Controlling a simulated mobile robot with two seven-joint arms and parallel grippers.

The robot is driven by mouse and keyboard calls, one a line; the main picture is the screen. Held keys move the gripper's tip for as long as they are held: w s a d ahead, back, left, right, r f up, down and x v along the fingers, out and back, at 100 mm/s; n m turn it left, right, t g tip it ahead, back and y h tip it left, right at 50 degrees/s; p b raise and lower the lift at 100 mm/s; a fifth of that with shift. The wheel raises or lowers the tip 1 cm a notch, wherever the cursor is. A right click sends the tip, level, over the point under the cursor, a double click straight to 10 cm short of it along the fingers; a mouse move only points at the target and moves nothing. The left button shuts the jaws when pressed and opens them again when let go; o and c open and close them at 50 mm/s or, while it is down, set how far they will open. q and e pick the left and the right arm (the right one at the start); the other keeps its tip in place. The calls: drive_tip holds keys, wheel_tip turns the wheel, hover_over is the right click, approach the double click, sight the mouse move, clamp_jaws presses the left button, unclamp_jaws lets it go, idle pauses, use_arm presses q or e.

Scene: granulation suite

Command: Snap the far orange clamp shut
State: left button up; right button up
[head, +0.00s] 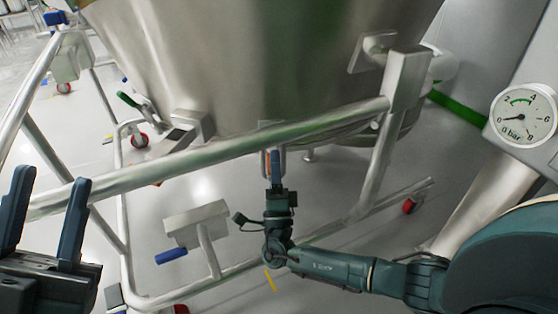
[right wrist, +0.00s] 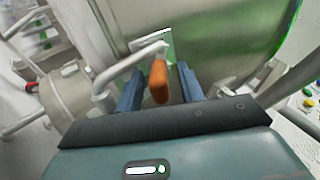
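The orange clamp handle (right wrist: 159,82) shows in the right wrist view, below a bent metal bar against the steel vessel. It stands between the two blue fingers of my right gripper (right wrist: 160,72), with a gap visible on each side. In the head view, my right gripper (head: 276,160) points up beneath the frame's horizontal tube, and its fingers largely hide the clamp. My left gripper (head: 48,188) is open and empty at the left edge of the head view, away from the clamp.
The large steel vessel (head: 230,70) fills the top centre of the head view. Its tube frame (head: 320,128) crosses just above my right gripper. A pressure gauge (head: 526,116) is at the right. A blue-handled pedal or lever (head: 171,256) sits lower left.

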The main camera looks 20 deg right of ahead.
idle(0.3)
clamp_jaws()
idle(0.4)
